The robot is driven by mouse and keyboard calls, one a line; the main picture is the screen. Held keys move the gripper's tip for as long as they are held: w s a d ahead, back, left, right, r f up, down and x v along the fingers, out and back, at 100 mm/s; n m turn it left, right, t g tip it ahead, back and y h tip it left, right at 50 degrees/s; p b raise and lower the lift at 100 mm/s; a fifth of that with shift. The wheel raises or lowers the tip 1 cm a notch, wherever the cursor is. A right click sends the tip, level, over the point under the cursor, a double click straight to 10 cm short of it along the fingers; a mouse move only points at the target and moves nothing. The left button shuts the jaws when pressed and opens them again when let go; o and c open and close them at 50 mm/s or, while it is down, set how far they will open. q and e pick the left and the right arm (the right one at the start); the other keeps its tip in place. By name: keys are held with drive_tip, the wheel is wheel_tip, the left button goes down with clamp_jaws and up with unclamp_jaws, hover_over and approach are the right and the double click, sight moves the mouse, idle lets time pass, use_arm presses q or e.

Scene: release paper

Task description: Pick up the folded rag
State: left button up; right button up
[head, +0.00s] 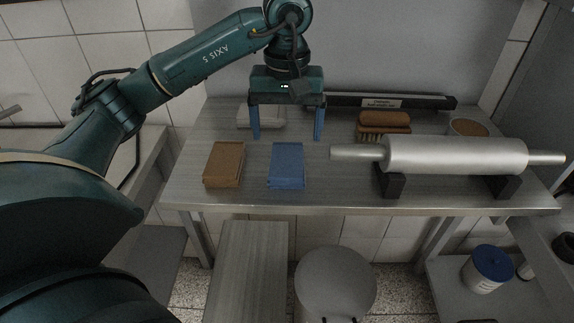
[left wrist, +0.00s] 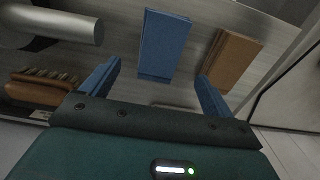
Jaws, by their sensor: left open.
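A blue folded, flat rectangular piece like a rag (head: 287,166) lies on the grey table near its front edge. A similar brown piece (head: 224,164) lies just left of it; I cannot tell for certain which one is the rag. My left gripper (head: 287,136) points down above the table, behind the blue piece, with its blue fingers wide apart and nothing between them. In the left wrist view the blue piece (left wrist: 164,44) lies beyond the open fingers (left wrist: 158,70), with the brown piece (left wrist: 232,60) to its right. My right gripper is not in view.
A steel roller (head: 455,155) rests on black supports at the table's right. Behind it are a brush (head: 384,122) and a round brown-topped container (head: 468,127). A pale block (head: 262,118) sits behind the gripper, partly hidden. A long dark bar (head: 425,102) lies along the back.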

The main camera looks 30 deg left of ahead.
sight(287, 158)
use_arm(q)
drive_tip(key=shift+s+d+f+p, duration=0.1)
drive_tip(key=shift+f+p, duration=0.15)
drive_tip(key=shift+f, duration=1.45)
drive_tip(key=shift+s+f+p, duration=0.1)
drive_tip(key=shift+f+p, duration=0.15)
drive_tip(key=shift+f, duration=1.45)
drive_tip(key=shift+c, duration=0.5)
drive_tip(key=c, duration=1)
drive_tip(key=shift+o, duration=0.2)
wheel_tip(287, 158, up, 10)
